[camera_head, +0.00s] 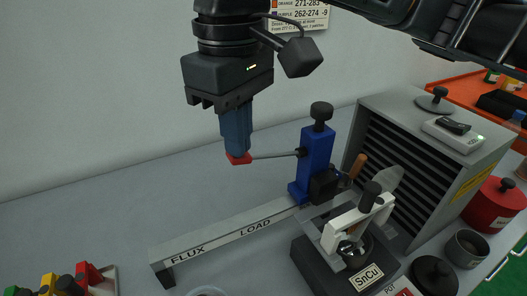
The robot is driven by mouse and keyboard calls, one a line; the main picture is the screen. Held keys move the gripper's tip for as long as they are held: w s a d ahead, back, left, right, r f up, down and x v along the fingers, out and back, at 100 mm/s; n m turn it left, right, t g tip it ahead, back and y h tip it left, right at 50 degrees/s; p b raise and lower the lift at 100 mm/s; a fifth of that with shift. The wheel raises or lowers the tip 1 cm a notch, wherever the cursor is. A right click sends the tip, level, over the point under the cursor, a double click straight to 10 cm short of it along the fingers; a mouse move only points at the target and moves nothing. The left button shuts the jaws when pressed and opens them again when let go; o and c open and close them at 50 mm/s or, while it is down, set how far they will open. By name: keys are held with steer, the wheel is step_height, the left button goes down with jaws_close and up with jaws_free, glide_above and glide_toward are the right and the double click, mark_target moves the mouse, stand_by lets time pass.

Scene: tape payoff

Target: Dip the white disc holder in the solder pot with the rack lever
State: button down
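My gripper (238,155) points down at upper middle, its blue fingers close together at the red end of the rack lever (275,155). They appear shut on that end, though the far finger is hidden. The lever is a thin grey rod running roughly level to a blue post (316,158) with a black knob on top. The white disc holder (352,221), with a black knob, stands at the solder pot (368,278) labelled SnCu. Its lower part reaches the pot opening; I cannot tell whether it touches the solder.
A grey rail (225,237) marked FLUX and LOAD runs left from the post. A grey louvred box (425,140) stands behind the pot. A red pot (494,205), a dark cup (467,248) and a black lid (435,276) are at right. Coloured items (65,283) sit lower left.

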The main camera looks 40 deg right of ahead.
mark_target(239, 162)
steer(key=shift+f+b, duration=1.35)
steer(key=shift+f, duration=1.25)
stand_by(0.4)
stand_by(1.2)
steer(key=shift+r+p, duration=4.2)
steer(key=shift+r, duration=0.1)
